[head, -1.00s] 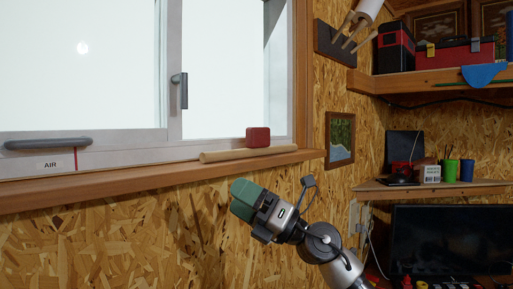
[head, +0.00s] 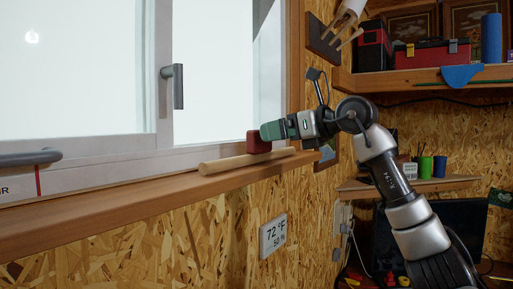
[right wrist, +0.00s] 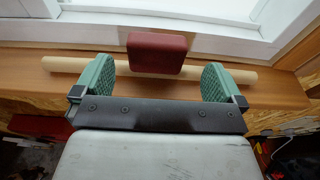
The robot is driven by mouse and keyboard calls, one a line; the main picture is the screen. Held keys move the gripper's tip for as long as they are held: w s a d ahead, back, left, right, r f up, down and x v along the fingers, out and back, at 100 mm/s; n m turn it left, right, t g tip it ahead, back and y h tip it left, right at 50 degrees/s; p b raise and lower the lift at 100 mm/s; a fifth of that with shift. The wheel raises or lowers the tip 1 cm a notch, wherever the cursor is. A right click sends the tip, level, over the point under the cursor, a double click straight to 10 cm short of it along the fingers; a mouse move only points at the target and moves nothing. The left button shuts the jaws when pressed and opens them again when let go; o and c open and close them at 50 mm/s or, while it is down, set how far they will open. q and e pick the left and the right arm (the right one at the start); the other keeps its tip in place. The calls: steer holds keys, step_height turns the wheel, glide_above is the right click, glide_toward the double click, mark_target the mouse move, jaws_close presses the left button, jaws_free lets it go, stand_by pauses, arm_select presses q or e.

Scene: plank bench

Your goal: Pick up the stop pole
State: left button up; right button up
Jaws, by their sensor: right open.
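The stop pole, taken to be the pale wooden rod (head: 245,161), lies along the wooden window sill. It also shows in the right wrist view (right wrist: 75,66), running left to right, with its middle partly covered by a red block (right wrist: 157,53). The red block (head: 257,143) is at the pole's right part in the head view; whether it touches the pole I cannot tell. My right gripper (head: 272,131) is at the red block, above the pole's right part. In the right wrist view its green fingers (right wrist: 157,82) are apart and empty, one to each side of the block. My left gripper is out of view.
The window frame (head: 110,154) stands behind the sill (head: 130,205). A shelf with toolboxes (head: 432,54) and a lower corner shelf with cups (head: 439,166) are at the right.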

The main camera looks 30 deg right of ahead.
mark_target(253, 133)
steer(key=p+x, duration=0.1)
steer(key=x, duration=0.2)
steer(key=shift+a+r, duration=0.1)
steer(key=shift+a, duration=0.05)
steer(key=p+x, duration=0.1)
steer(key=x, duration=0.1)
steer(key=p+x, duration=0.1)
steer(key=shift+w+a+r+p, duration=0.2)
steer(key=shift+w+r+p, duration=0.1)
steer(key=shift+w+a+f, duration=0.1)
steer(key=shift+w+f, duration=0.05)
steer(key=shift+w, duration=0.15)
steer(key=shift+w+a+f, duration=0.1)
steer(key=shift+w+f, duration=0.05)
steer(key=shift+w, duration=0.05)
steer(key=shift+w+f, duration=0.1)
steer(key=shift+c, duration=0.2)
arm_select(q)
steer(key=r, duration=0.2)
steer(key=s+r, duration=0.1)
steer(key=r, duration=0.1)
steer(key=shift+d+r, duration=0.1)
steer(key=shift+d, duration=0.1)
arm_select(e)
steer(key=c, duration=0.9)
